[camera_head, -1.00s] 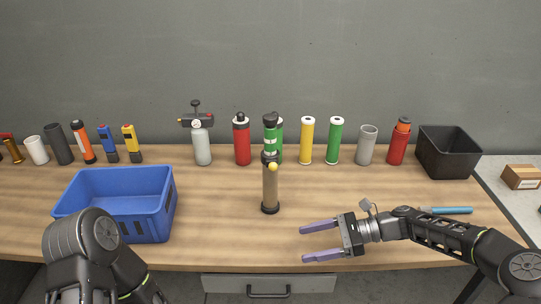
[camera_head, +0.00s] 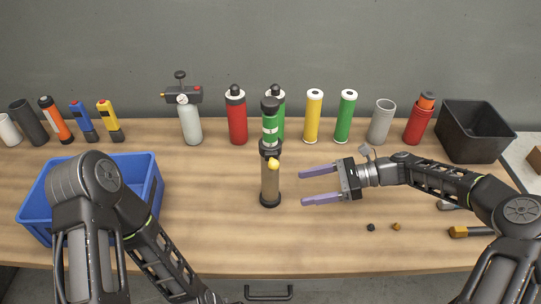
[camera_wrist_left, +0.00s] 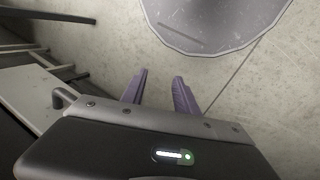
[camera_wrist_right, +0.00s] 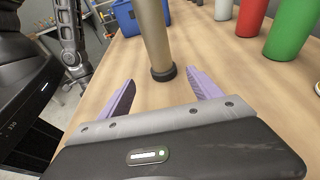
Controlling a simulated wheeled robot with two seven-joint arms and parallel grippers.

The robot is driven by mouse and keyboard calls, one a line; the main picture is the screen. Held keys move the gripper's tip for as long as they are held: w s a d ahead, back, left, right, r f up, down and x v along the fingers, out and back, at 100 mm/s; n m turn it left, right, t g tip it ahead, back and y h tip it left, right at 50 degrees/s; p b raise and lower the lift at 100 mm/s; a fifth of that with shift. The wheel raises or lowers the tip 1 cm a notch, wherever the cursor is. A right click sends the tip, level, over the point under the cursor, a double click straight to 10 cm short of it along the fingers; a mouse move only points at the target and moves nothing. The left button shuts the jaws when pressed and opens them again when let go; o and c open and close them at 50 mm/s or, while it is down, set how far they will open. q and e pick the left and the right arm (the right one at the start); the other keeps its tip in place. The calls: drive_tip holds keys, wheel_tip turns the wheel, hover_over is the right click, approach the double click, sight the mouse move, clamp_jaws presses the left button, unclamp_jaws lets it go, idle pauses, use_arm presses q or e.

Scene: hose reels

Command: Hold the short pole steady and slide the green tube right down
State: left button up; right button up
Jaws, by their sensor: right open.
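The short pole (camera_head: 270,187) is a tan upright post with a black foot and a yellow knob, standing mid-table. The green tube (camera_head: 270,129), with pale bands and a black top, sits upright at the pole's upper end, above a dark collar. My right gripper (camera_head: 302,187) is open and empty, just right of the pole, fingers pointing at it. In the right wrist view the pole (camera_wrist_right: 155,35) stands beyond the gap between the fingertips, apart from them. My left gripper (camera_wrist_left: 160,76) is open and empty over the floor; it is outside the head view.
A row of bottles and tubes stands along the back, including a red bottle (camera_head: 237,117), a yellow tube (camera_head: 313,118) and another green tube (camera_head: 347,118). A blue bin (camera_head: 148,181) is at left, a black bin (camera_head: 483,146) at back right. Small loose parts lie front right.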

sight(278, 193)
drive_tip(key=shift+b+x, duration=1.1)
drive_tip(key=shift+x, duration=3.95)
drive_tip(key=shift+d, duration=0.1)
drive_tip(key=shift+c, duration=0.3)
